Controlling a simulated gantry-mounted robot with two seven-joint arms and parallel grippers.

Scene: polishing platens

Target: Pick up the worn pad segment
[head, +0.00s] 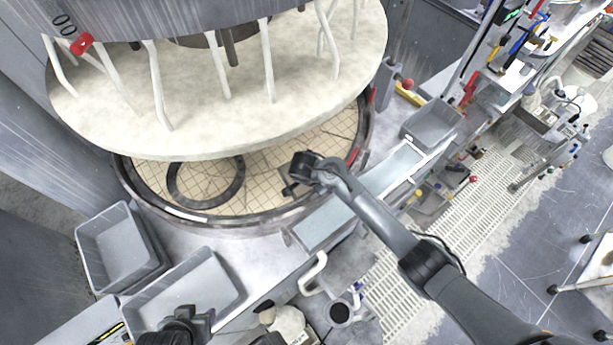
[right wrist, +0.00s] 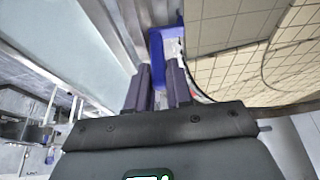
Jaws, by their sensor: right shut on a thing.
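In the head view the tan, grid-lined pad surface (head: 270,166) lies on the round platen under the large raised disc. I cannot tell which part of it is the worn segment. My right gripper (head: 289,191) is low at the platen's front right rim. In the right wrist view tan tiled pad (right wrist: 220,32) fills the upper right, with seams in it. My right gripper (right wrist: 160,80) is shut on a blue piece (right wrist: 166,42) beside the pad edge. Whether that piece is joined to the pad is unclear. My left gripper (head: 190,322) is at the bottom of the head view, away from the platen.
A dark ring (head: 206,203) lies on the platen's left part. The raised disc (head: 220,100) overhangs the pad. Grey bins (head: 116,250) (head: 185,291) stand at lower left, another bin (head: 432,124) at right. A flat light panel (head: 322,221) runs along the front right of the platen.

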